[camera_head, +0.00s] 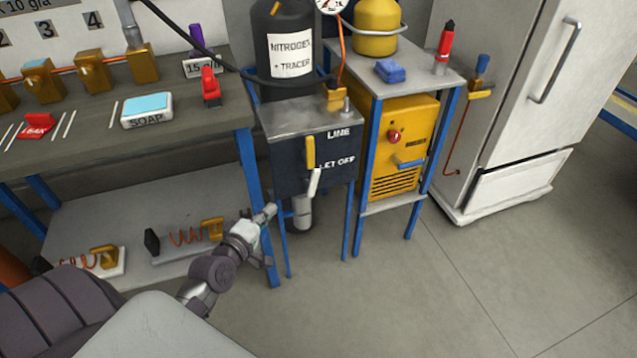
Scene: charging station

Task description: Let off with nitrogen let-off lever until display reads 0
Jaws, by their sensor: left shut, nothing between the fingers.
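A dark panel (287,170) labelled LINE and LET OFF hangs under the small grey bench top. A white lever (314,184) sits below the LET OFF label and points down, slightly tilted. A yellow lever (310,153) is just above it, by the LINE label. My left gripper (268,213) is shut and empty, in front of the table leg, below and left of the white lever and apart from it. A round gauge (332,4) is cut by the top edge; I cannot read it. No digital display reading is legible. My right gripper is out of view.
A black NITROGEN + TRACER cylinder (288,85) stands behind the panel. A yellow machine (402,145) is right of it. The workbench (200,130) and its lower shelf (90,215) are left. A white fridge (530,100) stands right. The front floor is clear.

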